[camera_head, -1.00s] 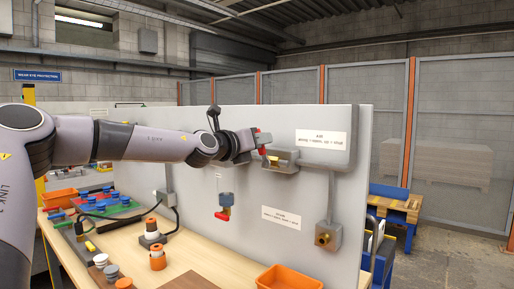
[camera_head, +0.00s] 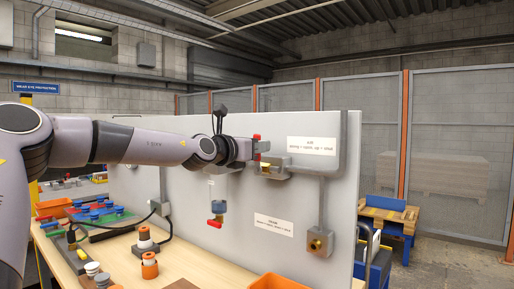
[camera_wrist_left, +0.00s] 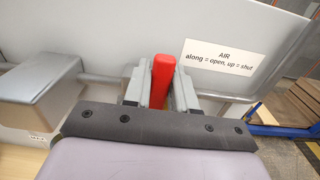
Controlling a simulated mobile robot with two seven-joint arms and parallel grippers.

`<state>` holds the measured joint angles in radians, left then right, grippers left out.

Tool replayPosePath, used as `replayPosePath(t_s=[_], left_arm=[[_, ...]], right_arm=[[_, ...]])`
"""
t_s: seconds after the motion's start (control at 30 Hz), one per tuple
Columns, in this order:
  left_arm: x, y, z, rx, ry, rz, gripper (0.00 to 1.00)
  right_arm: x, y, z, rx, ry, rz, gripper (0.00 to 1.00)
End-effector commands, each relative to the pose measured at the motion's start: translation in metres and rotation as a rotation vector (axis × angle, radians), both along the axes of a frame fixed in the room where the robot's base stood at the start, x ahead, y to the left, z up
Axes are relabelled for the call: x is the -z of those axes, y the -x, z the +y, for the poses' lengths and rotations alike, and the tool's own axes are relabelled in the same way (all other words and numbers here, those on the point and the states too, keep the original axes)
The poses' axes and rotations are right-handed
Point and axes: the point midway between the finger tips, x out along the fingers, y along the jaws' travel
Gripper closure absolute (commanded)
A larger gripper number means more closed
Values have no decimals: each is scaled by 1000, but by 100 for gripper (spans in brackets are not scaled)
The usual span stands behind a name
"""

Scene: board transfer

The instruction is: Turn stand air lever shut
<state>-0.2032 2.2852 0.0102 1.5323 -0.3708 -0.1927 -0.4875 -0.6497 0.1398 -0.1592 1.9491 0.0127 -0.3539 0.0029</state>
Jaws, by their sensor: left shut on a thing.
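In the left wrist view the lever stands upright between the two grey fingers, across the line of the pipe. In the head view, red shows above and below the fingers; the lever's middle is hidden. The label (camera_wrist_left: 222,61) reads along = open, up = shut. My right gripper is not in view.
A second valve with a red handle (camera_head: 215,222) hangs lower on the panel (camera_head: 345,185). A brass fitting (camera_head: 318,242) sits at lower right. Orange-and-white parts (camera_head: 149,266) and an orange bin (camera_head: 272,282) stand on the bench. A grey box (camera_wrist_left: 38,95) is left in the wrist view.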

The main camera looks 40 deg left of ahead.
Motion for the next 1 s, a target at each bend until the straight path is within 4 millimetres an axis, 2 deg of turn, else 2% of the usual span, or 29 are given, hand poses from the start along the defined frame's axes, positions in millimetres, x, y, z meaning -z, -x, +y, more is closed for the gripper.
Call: replayPosePath(t_s=[0.13, 0.17, 0.2, 0.63, 1.0], left_arm=[[0, 0, -1, 1, -7, 1, 100], [0, 0, -1, 1, -7, 1, 65], [0, 0, -1, 1, -7, 1, 53], [-1, 4, -1, 2, -3, -1, 53], [0, 41, -6, 2, -4, -3, 53]], right_arm=[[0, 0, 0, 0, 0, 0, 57], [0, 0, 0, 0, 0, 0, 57], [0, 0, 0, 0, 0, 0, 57], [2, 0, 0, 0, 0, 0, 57], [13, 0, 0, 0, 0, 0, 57]])
